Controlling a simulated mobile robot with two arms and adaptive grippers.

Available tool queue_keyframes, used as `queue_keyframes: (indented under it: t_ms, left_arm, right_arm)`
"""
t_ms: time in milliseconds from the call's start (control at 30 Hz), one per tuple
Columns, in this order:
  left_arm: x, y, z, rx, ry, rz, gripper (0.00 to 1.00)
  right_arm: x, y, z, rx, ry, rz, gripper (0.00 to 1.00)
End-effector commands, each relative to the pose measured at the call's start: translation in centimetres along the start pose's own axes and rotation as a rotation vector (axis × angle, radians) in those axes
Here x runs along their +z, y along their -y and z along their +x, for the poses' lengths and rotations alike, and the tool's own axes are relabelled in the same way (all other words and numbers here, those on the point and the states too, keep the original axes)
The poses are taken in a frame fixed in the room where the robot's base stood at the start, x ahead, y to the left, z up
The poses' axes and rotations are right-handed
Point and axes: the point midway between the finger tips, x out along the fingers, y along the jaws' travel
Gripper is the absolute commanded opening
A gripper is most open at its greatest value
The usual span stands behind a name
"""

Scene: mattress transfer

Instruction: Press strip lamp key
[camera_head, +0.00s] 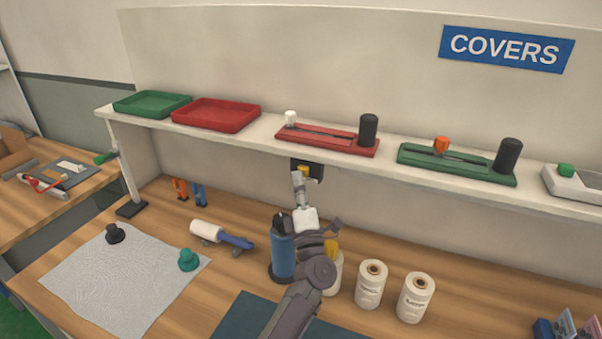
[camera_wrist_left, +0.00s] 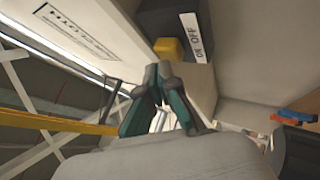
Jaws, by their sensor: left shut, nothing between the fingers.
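The strip lamp key is a small yellow block (camera_head: 304,171) on a black switch box (camera_head: 316,170) under the front edge of the shelf. The wrist view shows the yellow key (camera_wrist_left: 168,48) on the dark box (camera_wrist_left: 172,20), beside a white ON/OFF label (camera_wrist_left: 193,36). My left gripper (camera_head: 298,176) is shut and empty, its tips pointing up at the key. In the wrist view the fingertips (camera_wrist_left: 158,72) overlap the key's lower edge; I cannot tell whether they touch it. My right gripper is not in view.
The shelf (camera_head: 265,130) carries green and red trays and several sealer-like tools. Below stand a blue spool (camera_head: 283,255) and white spools (camera_head: 371,284), close to my left arm. A grey cloth (camera_head: 120,280) lies at left on the wooden bench.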

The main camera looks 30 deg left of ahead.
Motion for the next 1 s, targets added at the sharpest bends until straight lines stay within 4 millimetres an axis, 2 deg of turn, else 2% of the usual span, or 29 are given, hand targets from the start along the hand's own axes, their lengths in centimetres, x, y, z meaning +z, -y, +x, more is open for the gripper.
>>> queue_keyframes:
  t_ms: [1000]
  left_arm:
    - [0.48,0.43,0.64,0.0,0.001,0.0,0.0]
  right_arm:
    - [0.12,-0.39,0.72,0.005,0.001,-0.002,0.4]
